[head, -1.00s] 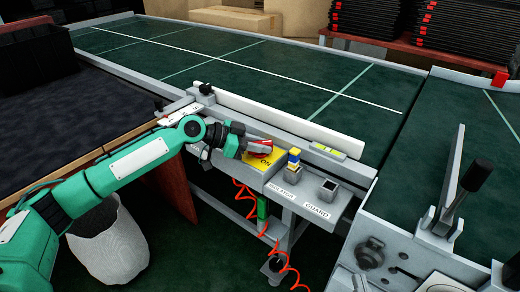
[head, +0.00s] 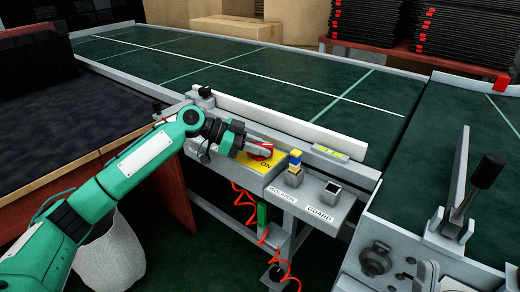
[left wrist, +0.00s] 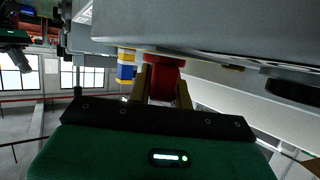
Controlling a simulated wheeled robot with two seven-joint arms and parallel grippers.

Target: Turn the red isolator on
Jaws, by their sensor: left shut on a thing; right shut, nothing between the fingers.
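The red isolator (head: 259,155) is a small red handle on a yellow plate (head: 251,162) marked ON, on top of a grey box beside the conveyor. My left gripper (head: 254,149) reaches it from the left and is shut on it. In the left wrist view the red isolator (left wrist: 165,76) stands between the two tan fingers of the left gripper (left wrist: 162,88). The fingers partly hide the handle, so I cannot tell its exact angle. My right gripper is in neither view.
A blue and yellow block (head: 295,160) stands on the box to the right of the isolator. A white rail (head: 290,126) runs behind. A lever (head: 484,176) stands at the right.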

